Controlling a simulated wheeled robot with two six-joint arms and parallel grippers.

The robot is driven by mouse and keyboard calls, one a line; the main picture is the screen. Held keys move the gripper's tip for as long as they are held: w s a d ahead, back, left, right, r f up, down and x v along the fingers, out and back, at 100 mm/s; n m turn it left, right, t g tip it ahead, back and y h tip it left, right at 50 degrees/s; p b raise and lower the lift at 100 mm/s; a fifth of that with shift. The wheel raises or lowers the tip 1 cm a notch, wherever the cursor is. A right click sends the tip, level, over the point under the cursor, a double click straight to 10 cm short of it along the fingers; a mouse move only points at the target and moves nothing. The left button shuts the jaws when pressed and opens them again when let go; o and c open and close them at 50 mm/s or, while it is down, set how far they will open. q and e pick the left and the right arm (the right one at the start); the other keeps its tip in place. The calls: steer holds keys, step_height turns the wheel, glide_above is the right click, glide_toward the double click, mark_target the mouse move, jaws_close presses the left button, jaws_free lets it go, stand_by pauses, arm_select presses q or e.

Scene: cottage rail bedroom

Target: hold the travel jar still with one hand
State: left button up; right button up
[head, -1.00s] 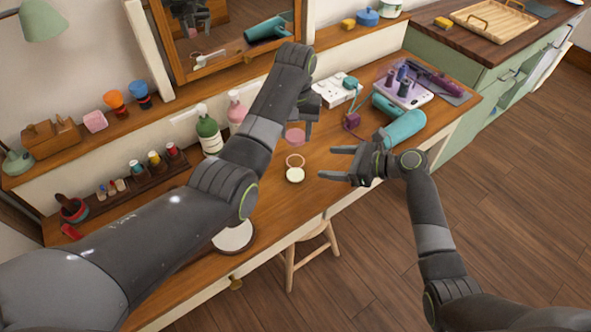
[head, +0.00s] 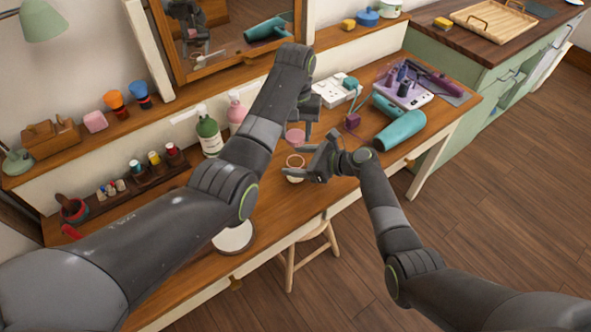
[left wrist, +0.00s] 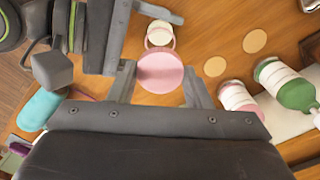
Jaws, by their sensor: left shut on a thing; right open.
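The travel jar appears to be the round pink piece (left wrist: 161,72) between the fingers of my left gripper (left wrist: 160,88) in the left wrist view. In the head view the pink jar (head: 295,136) shows beside the left gripper (head: 304,132), partly hidden by it. The left gripper is shut on it, low over the table. My right gripper (head: 306,162) is open, with its fingers pointing left, just in front of the jar. A small cream disc with a pink ring (head: 295,163) lies by the right fingers, partly covered by them; it also shows in the left wrist view (left wrist: 159,36).
The wooden table (head: 190,255) holds a green bottle (head: 208,135) and a pink bottle (head: 236,108) behind my left arm. A stool (head: 306,250) stands in front.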

steer(key=shift+w+a+f, duration=0.15)
steer(key=shift+a+f, duration=0.05)
steer(key=shift+a, duration=0.2)
steer(key=shift+c, duration=0.2)
steer(key=c, duration=1.4)
arm_select(q)
steer(key=shift+f, duration=2.5)
arm_select(e)
steer(key=shift+f, duration=0.1)
arm_select(q)
steer(key=shift+f, duration=0.9)
steer(key=shift+f, duration=0.1)
steer(key=shift+s+a+f, duration=0.1)
steer(key=shift+s+f, duration=0.05)
steer(key=shift+f, duration=0.2)
arm_select(e)
steer(key=shift+s, duration=0.25)
